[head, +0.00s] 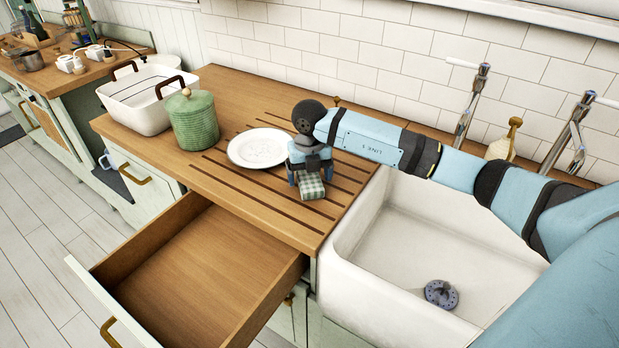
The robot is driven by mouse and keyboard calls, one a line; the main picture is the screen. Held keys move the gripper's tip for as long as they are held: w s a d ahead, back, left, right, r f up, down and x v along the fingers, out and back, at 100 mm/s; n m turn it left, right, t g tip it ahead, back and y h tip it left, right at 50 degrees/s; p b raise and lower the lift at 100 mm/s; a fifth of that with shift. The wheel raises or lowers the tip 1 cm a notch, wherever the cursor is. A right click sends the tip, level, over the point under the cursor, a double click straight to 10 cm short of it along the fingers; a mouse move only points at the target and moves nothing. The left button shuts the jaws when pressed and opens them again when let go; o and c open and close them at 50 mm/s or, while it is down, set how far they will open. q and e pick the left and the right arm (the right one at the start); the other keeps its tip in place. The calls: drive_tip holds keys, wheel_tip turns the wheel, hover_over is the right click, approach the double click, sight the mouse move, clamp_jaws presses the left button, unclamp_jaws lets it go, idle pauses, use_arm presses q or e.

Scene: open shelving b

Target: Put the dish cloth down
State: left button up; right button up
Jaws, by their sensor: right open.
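The dish cloth (312,187) is a small green and white checked piece on the wooden worktop, between the white plate and the sink. My right gripper (308,178) points down right over the cloth, with its fingers on either side of it. The gripper is open, and it hides the far part of the cloth. My left gripper is not in the head view.
A white plate (258,148) lies just left of my right gripper. A green lidded jar (193,120) and a white basin (140,95) stand further left. An empty wooden drawer (195,275) is pulled open below. A white sink (345,262) with taps is at right.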

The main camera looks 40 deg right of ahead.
sight(310, 178)
wheel_tip(310, 178, up, 11)
idle(0.3)
idle(0.4)
